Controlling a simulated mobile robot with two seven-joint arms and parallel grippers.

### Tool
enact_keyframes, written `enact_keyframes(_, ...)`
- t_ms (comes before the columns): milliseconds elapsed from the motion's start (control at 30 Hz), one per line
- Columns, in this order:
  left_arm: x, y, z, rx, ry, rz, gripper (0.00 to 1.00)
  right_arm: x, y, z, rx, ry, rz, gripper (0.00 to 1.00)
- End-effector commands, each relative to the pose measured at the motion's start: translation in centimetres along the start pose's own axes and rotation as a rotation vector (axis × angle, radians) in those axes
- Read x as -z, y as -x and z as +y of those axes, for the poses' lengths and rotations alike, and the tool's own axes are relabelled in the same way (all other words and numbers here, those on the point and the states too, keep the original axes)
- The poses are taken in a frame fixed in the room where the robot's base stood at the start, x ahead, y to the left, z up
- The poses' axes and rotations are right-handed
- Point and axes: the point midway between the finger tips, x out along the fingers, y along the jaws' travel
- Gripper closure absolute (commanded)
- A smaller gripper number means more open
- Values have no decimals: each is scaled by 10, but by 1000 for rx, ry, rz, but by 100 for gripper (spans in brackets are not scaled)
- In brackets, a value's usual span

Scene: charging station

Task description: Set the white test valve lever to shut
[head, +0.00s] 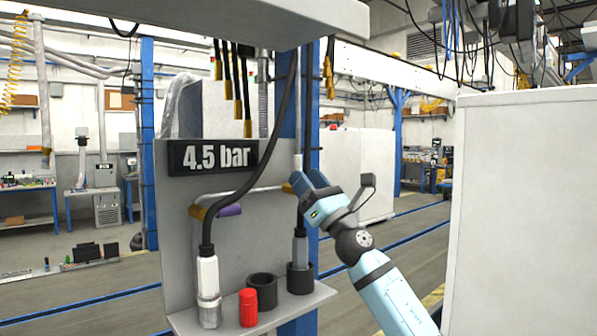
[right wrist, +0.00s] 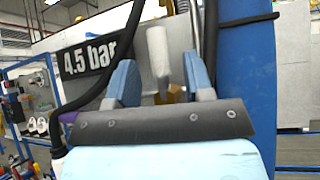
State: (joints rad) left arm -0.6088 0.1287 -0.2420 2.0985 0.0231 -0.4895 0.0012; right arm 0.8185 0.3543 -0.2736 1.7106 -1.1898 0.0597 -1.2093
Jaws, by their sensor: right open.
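The white test valve lever (right wrist: 158,52) points up in the right wrist view, above a yellow valve body (right wrist: 172,94). In the head view that valve body (head: 287,188) sits at the right end of the pipe on the grey panel, partly behind my gripper. My right gripper (head: 304,183) is at this valve. In the right wrist view its blue fingers (right wrist: 160,80) are open, one on each side of the lever's line; I cannot tell whether they touch it. My left gripper is not in view.
A purple lever (head: 229,210) is on the pipe's left end. A display (head: 212,156) reads 4.5 bar. Dark hoses hang close by. A shelf (head: 328,292) below holds a red cap (head: 248,308) and black cups (head: 262,290). A white cabinet (head: 525,200) stands to the right.

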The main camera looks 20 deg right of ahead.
Motion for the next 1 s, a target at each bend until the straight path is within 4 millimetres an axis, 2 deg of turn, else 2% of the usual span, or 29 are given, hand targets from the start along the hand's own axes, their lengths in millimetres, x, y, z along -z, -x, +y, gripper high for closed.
enact_keyframes(33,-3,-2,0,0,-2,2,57,3,16,0,1,-1,3,53)
enact_keyframes(200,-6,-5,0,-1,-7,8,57,3,55,0,0,-2,2,53)
enact_keyframes(400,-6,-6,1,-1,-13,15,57,2,87,0,1,-3,1,53)
enact_keyframes(600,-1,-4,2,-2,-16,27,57,0,98,0,0,-2,0,53)
enact_keyframes(1000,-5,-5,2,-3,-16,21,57,0,98,0,0,-1,0,53)
